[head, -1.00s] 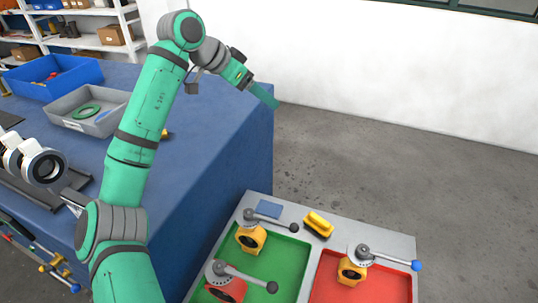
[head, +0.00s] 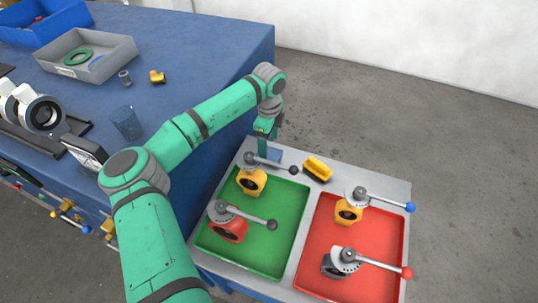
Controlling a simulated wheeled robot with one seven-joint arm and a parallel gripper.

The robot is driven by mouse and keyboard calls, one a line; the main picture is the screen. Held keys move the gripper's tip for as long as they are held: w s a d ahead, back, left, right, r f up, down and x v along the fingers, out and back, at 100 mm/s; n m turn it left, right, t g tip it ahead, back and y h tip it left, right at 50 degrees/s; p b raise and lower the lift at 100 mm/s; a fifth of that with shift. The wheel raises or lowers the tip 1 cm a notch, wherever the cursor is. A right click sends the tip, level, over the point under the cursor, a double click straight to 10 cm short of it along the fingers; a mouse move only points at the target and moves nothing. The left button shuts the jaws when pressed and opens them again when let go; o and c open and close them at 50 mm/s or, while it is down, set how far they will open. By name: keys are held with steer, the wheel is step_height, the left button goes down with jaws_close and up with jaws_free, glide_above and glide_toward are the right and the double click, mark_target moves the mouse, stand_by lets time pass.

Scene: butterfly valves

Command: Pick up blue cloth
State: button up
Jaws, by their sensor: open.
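The blue cloth (head: 276,155) lies flat at the back left of the grey bench top, behind the green tray. Only a small part of it shows, as my gripper and a valve lever cover the rest. My gripper (head: 263,152) points down over the cloth's left part, in front of it in the picture. It is open with nothing seen in it. Whether its fingertips touch the cloth cannot be told.
A yellow valve (head: 252,182) with a dark-knobbed lever stands close in front of the cloth. A yellow brush (head: 318,168) lies right of it. The green tray (head: 277,254) and red tray (head: 378,245) hold several valves. A blue table (head: 190,75) stands left.

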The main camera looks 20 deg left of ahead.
mark_target(269, 152)
steer(key=shift+w+a+f, duration=0.1)
steer(key=shift+w+f, duration=0.1)
steer(key=shift+f, duration=1.25)
steer(key=shift+w+a+f, duration=0.1)
steer(key=shift+w+f, duration=0.1)
steer(key=shift+f, duration=1.25)
steer(key=c, duration=1.1)
steer(key=shift+c, duration=0.2)
steer(key=shift+r, duration=0.15)
step_height(269, 152, up, 10)
